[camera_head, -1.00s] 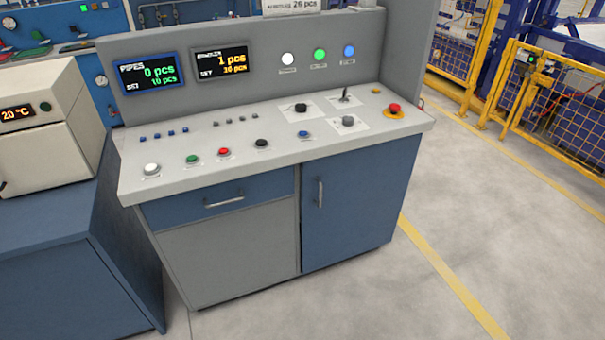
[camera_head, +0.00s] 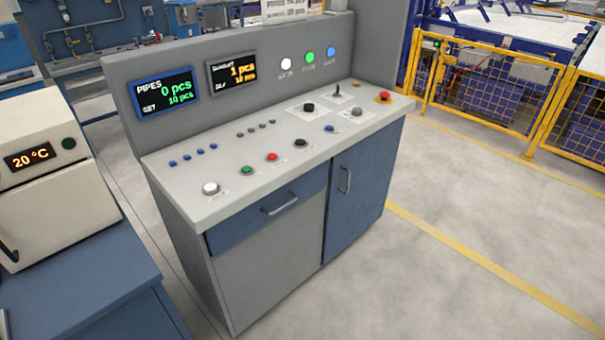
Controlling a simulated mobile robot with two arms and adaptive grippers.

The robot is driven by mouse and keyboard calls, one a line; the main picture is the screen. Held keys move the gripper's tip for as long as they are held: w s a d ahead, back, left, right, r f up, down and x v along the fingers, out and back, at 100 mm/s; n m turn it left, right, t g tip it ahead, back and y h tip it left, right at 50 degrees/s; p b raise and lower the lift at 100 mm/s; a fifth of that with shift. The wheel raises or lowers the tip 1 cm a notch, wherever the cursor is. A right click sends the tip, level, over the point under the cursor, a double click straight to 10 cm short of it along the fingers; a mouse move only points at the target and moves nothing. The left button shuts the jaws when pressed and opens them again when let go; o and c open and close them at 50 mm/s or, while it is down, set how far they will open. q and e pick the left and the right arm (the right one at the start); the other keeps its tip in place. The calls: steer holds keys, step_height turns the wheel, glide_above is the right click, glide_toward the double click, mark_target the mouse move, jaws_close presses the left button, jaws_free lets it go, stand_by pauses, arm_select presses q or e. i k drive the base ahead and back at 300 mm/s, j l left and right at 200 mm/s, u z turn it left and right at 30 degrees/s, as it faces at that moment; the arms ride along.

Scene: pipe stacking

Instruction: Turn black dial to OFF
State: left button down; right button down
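A black dial (camera_head: 309,107) sits on a white plate toward the back of the grey control console's sloped top (camera_head: 235,190). Its pointer and lettering are too small to read, so its setting cannot be told. Neither of my grippers is in view.
Near the dial are a small upright lever (camera_head: 337,91), a grey knob (camera_head: 356,112), a red emergency button (camera_head: 383,97) and a black button (camera_head: 300,143). A beige oven-like unit (camera_head: 45,175) stands at left. Open floor (camera_head: 440,220) lies right, before yellow fencing (camera_head: 480,85).

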mark_target(308, 107)
steer(key=k+j, duration=0.1)
steer(key=j, duration=0.25)
steer(key=k+j, duration=0.1)
steer(key=j, duration=0.25)
steer(key=i+l+u, duration=0.25)
steer(key=u, duration=0.25)
steer(key=i+l+u, duration=0.25)
steer(key=l+u, duration=0.2)
steer(key=j, duration=0.1)
